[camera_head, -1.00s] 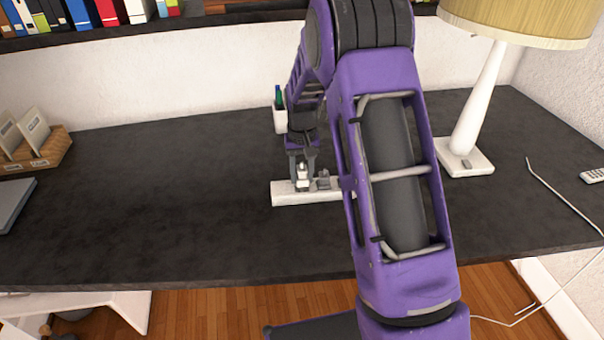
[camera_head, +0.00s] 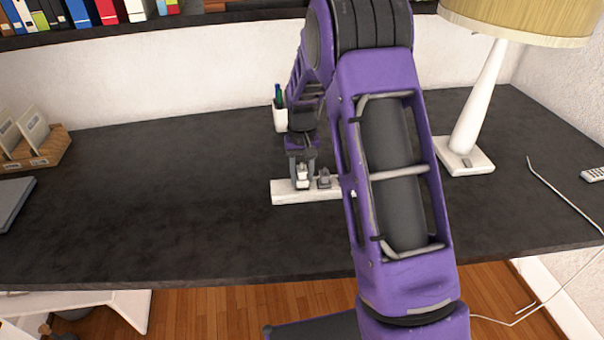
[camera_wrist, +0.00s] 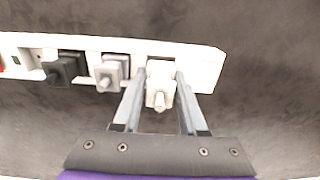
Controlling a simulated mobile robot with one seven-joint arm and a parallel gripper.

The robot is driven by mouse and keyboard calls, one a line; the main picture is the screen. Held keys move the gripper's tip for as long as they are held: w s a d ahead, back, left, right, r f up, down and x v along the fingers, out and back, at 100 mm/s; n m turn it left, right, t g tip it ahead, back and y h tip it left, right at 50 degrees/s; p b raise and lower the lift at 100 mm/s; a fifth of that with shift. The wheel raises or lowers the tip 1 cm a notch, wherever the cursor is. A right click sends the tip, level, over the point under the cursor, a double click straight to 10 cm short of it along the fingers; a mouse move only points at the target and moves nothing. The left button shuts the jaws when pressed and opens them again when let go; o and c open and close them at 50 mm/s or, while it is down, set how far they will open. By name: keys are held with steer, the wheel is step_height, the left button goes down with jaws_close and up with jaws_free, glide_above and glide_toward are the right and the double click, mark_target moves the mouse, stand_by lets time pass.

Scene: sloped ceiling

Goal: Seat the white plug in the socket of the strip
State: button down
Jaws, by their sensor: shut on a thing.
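The white power strip (camera_head: 285,192) lies on the dark desk, partly hidden behind my arm in the head view. In the wrist view the strip (camera_wrist: 207,68) runs across the upper part. My gripper (camera_wrist: 161,82) is shut on the white plug (camera_wrist: 159,88), one finger on each side of it. The plug is at the strip's end, over or against its top; I cannot tell how deep it sits. In the head view my gripper (camera_head: 302,180) and the plug (camera_head: 302,172) are at the strip's left part.
In the wrist view a grey plug (camera_wrist: 112,72) and a black plug (camera_wrist: 66,68) stand in the strip beside the white plug. A pen cup (camera_head: 280,115) stands behind. A lamp (camera_head: 473,125) is at right. The desk's left middle is clear.

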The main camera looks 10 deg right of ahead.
steer(key=shift+f+b, duration=0.3)
steer(key=shift+f, duration=0.25)
steer(key=shift+c, duration=1.9)
jaws_free()
steer(key=shift+r, duration=0.15)
step_height(320, 180, up, 17)
steer(key=p, duration=0.1)
steer(key=shift+p, duration=0.4)
steer(key=shift+r, duration=0.15)
